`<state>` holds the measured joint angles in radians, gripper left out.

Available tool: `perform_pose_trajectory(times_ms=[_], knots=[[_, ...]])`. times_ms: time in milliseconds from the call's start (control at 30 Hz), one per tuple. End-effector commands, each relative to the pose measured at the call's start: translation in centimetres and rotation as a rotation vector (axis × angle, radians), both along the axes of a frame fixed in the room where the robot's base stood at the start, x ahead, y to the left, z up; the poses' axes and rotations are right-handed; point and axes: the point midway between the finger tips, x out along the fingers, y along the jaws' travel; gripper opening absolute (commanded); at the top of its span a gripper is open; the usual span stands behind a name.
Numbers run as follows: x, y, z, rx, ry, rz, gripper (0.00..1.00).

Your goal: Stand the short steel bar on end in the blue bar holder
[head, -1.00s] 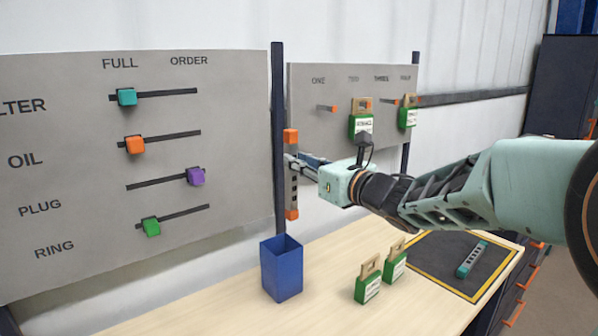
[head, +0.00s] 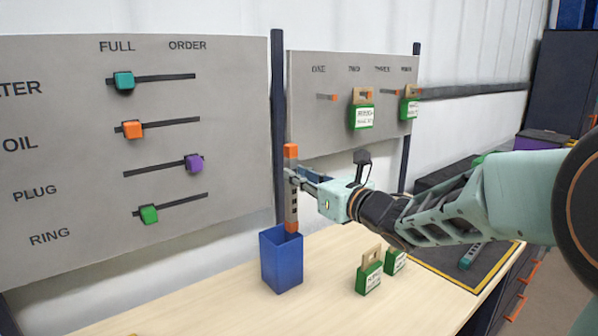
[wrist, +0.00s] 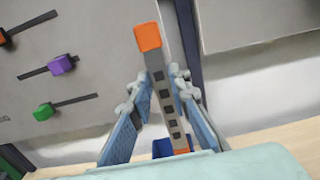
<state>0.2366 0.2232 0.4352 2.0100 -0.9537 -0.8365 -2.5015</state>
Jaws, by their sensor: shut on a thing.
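The steel bar (head: 291,205) is grey with dark holes and an orange block at each end. It is upright in the head view, its lower end at the mouth of the blue bar holder (head: 282,266); I cannot tell how far inside it is. My gripper (head: 300,180) is shut on the bar, above the holder. In the wrist view the bar (wrist: 170,95) runs between the two fingers (wrist: 152,98), and a small piece of the blue holder (wrist: 161,147) shows below it. The holder stands open-topped on the wooden table.
Two green tags (head: 369,277) stand on the table right of the holder. A dark mat (head: 440,262) with a teal-ended bar (head: 470,256) lies further right. A slider panel (head: 100,220) is at left; a hook panel (head: 310,120) with green tags is behind. A dark post (head: 278,100) stands close behind the bar.

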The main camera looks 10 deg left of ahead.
Motion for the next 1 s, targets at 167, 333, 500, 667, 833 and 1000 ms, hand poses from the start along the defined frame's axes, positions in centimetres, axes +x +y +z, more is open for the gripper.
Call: perform_pose_trajectory(times_ms=[167, 333, 500, 667, 833, 1000], knots=[[0.0, 0.0, -1.3, 0.000, -0.004, 0.000, 0.00], [0.0, 0.0, -2.2, 0.000, -0.004, 0.000, 0.00], [0.0, 0.0, -3.2, 0.000, -0.005, 0.000, 0.00], [0.0, 0.0, -4.1, 0.000, -0.004, 0.001, 0.00], [0.0, 0.0, -5.1, 0.000, -0.004, 0.001, 0.00], [0.0, 0.0, -6.0, -0.001, -0.004, 0.000, 0.00]])
